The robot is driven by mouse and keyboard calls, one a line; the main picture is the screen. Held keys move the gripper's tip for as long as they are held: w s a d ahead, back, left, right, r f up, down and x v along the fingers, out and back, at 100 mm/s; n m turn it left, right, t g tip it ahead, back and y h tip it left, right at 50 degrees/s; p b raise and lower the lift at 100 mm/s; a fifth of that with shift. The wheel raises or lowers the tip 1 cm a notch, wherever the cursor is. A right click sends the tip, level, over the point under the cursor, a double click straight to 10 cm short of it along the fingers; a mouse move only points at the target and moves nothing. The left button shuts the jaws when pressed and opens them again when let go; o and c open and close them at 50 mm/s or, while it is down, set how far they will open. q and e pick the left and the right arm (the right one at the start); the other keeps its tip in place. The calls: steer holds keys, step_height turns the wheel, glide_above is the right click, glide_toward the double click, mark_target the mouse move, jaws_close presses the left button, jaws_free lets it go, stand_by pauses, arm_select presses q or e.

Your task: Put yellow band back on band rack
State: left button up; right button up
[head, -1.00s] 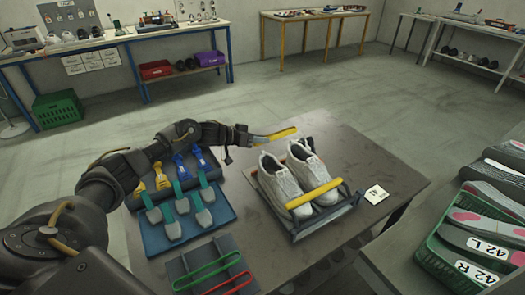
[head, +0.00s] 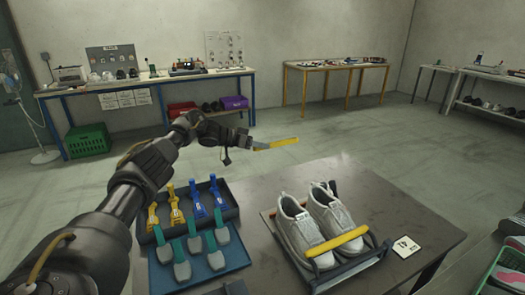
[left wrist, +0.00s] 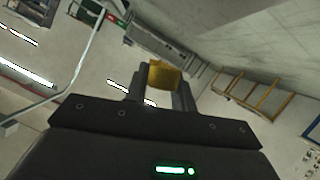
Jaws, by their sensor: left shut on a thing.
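My left gripper (head: 256,145) is shut on a yellow band (head: 282,143) and holds it level in the air, beyond the far edge of the workbench in the head view. The yellow band also shows between the fingers in the left wrist view (left wrist: 165,75). Another yellow band (head: 338,242) lies across a pair of light grey shoes (head: 315,222) in a dark holder on the bench. Only a dark edge of what looks like the band rack (head: 234,288) shows at the bottom of the head view. My right gripper is not in view.
A dark tray with yellow and blue tools (head: 231,204) and a blue mat with green-handled tools (head: 160,283) lie left of the shoes. A white card (head: 404,247) lies right of them. Bare bench (head: 268,193) lies between tray and shoes.

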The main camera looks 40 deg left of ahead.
arm_select(q)
steer(key=shift+w+a, duration=0.1)
steer(key=shift+a, duration=0.1)
steer(key=w+d+r+n+y, duration=0.1)
steer(key=w, duration=0.1)
steer(key=w+d+r+n+t+y, duration=0.1)
steer(key=w+r, duration=0.1)
steer(key=w+d+r+n+t+y, duration=0.1)
steer(key=w+y, duration=0.1)
steer(key=shift+w+d+r+n, duration=0.15)
steer(key=shift+w+r+n, duration=0.1)
steer(key=shift+w+n, duration=0.15)
steer(key=w+d+r+n+y, duration=0.1)
steer(key=d+r+n+y, duration=0.1)
steer(key=d+r, duration=0.4)
steer(key=s+d+r+n+y, duration=0.4)
steer(key=s+d+r+y, duration=0.1)
steer(key=s+d, duration=0.25)
steer(key=s+d+f+h, duration=0.1)
steer(key=s+d+f, duration=0.2)
steer(key=s, duration=0.3)
steer(key=s+d+f+m, duration=0.1)
steer(key=s+d+f, duration=0.3)
steer(key=s, duration=0.2)
steer(key=s+d+f+m+t+h, duration=0.1)
steer(key=s+d+f, duration=0.2)
steer(key=s, duration=0.4)
steer(key=shift+d+f+h, duration=0.3)
steer(key=shift+d+f, duration=0.05)
steer(key=shift+f, duration=0.05)
